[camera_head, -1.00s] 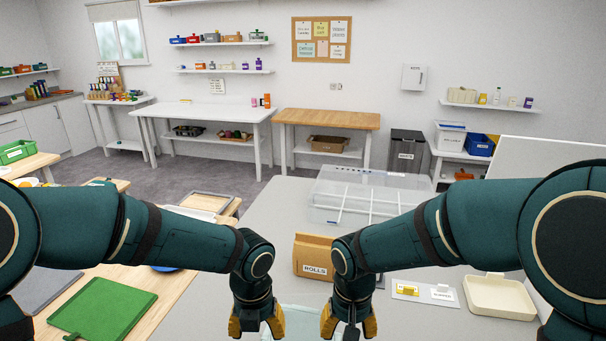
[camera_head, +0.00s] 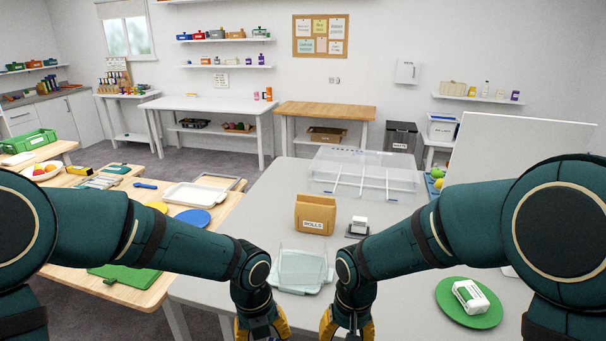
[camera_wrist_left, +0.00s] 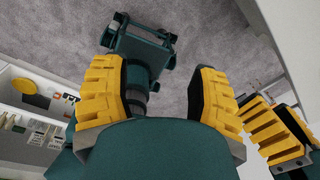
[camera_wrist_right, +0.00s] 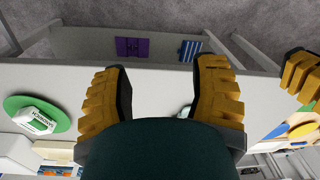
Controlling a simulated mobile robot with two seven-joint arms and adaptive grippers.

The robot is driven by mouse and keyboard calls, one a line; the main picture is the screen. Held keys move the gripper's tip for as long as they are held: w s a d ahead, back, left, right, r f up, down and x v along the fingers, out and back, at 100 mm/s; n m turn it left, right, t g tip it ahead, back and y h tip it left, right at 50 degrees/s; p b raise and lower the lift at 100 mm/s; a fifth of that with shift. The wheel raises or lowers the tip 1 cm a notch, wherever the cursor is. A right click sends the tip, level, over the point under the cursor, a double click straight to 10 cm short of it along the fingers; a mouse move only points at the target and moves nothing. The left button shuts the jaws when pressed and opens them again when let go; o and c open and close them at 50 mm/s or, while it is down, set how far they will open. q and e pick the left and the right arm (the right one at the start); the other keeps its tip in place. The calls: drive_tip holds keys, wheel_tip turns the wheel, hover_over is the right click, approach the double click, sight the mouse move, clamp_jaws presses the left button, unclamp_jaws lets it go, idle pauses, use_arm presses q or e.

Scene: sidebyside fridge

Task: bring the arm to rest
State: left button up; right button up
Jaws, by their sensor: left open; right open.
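My left gripper (camera_head: 262,326) hangs low at the bottom middle of the head view, pointing down in front of the grey table (camera_head: 400,300). In the left wrist view its yellow fingers (camera_wrist_left: 157,95) are apart with grey floor between them. My right gripper (camera_head: 346,326) hangs close beside it, also pointing down. In the right wrist view its fingers (camera_wrist_right: 160,95) are apart, with nothing held between them. Both grippers are empty. Their tips are partly cut off by the lower edge of the head view.
A wooden table (camera_head: 150,285) is at left.

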use_arm(q)
drive_tip(key=s+a+f+n+t+h, duration=0.1)
drive_tip(key=s+f+n, duration=0.3)
drive_tip(key=f+n, duration=0.6)
drive_tip(key=s+a+f+n+t+h+b, duration=0.1)
drive_tip(key=f+n, duration=1)
drive_tip(key=n, duration=1.3)
drive_tip(key=s+h, duration=0.1)
drive_tip(key=s, duration=0.1)
drive_tip(key=shift+s+f, duration=0.15)
drive_tip(key=shift+s, duration=0.25)
use_arm(e)
drive_tip(key=s+f+m+t+y, duration=0.1)
drive_tip(key=s+f, duration=0.3)
drive_tip(key=f, duration=0.6)
drive_tip(key=s+d+f+m+y, duration=0.1)
drive_tip(key=s+f, duration=0.3)
drive_tip(key=f, duration=0.7)
drive_tip(key=shift+s+d+t+y, duration=0.25)
drive_tip(key=shift+t+y, duration=0.15)
drive_tip(key=shift+y, duration=0.3)
use_arm(q)
drive_tip(key=shift+a, duration=0.1)
use_arm(e)
drive_tip(key=shift+f, duration=0.1)
